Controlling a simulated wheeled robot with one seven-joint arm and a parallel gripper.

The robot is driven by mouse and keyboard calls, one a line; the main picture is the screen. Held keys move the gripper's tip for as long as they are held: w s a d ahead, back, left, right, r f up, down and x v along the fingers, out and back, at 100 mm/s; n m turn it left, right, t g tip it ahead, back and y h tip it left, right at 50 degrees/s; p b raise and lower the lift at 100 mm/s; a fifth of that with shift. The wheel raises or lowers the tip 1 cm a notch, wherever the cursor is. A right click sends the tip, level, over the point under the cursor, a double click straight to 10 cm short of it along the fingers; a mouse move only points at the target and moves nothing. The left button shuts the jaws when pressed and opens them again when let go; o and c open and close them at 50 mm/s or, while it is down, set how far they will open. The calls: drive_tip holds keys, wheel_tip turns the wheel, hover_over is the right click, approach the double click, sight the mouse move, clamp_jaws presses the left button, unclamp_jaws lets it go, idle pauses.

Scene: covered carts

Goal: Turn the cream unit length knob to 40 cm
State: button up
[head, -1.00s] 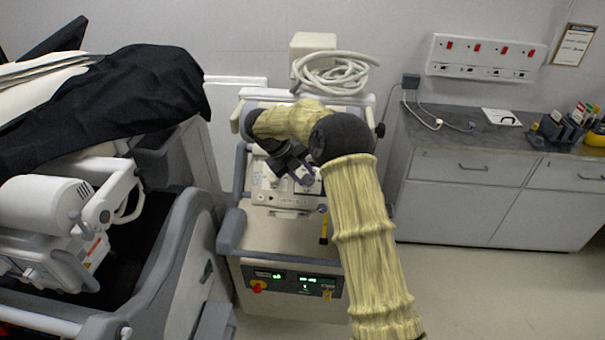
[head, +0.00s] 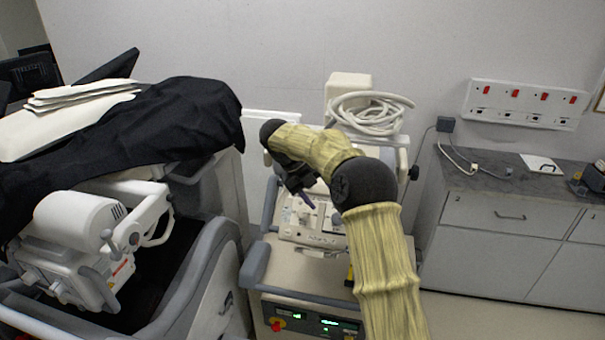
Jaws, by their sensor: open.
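The cream unit (head: 290,283) is a wheeled cart in the middle of the head view, with a light control panel (head: 300,232) on its top. My gripper (head: 306,204) is open and empty, tilted down just above this panel. Small knobs or fittings show on the panel close to the fingers, but they are too small to tell which is the length knob or where it points. I cannot tell whether the fingers touch anything. My yellow-sleeved arm hides the right part of the panel and cart.
A white coiled hose (head: 370,112) lies on the cart's back. At left stands a larger grey machine (head: 185,290) under a black cover (head: 150,120). At right is a grey cabinet (head: 500,235) below a socket strip (head: 525,104). Some floor shows at lower right.

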drive_tip(key=v, duration=0.9)
drive_tip(key=shift+a+r, duration=0.1)
